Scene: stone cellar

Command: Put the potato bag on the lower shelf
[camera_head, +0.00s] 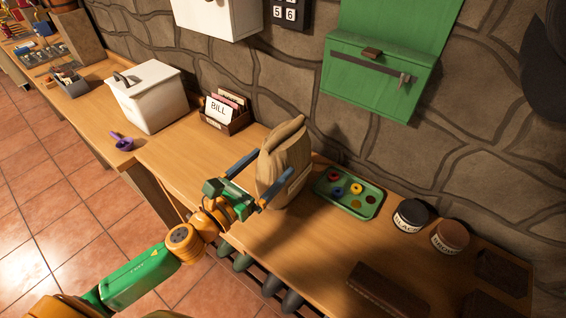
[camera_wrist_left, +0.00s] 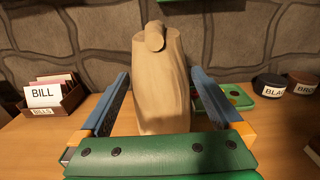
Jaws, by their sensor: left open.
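The potato bag (camera_head: 284,160), a tan paper sack with a folded top, stands upright on the wooden table near the stone wall. It also fills the middle of the left wrist view (camera_wrist_left: 162,85). My left gripper (camera_head: 259,177) is open in front of the bag. Its two blue fingers point at the bag, one toward each side. I cannot tell whether either finger touches it. My right gripper is not in view. I cannot clearly make out the lower shelf; dark rounded objects (camera_head: 271,286) show below the table's front edge.
A bill box (camera_head: 226,116) and white bin (camera_head: 150,98) stand left of the bag. A green tray (camera_head: 367,206) with small coloured items and two lidded jars (camera_head: 410,216) stand right. A green wall cabinet (camera_head: 376,75) hangs above. The front table top has free room.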

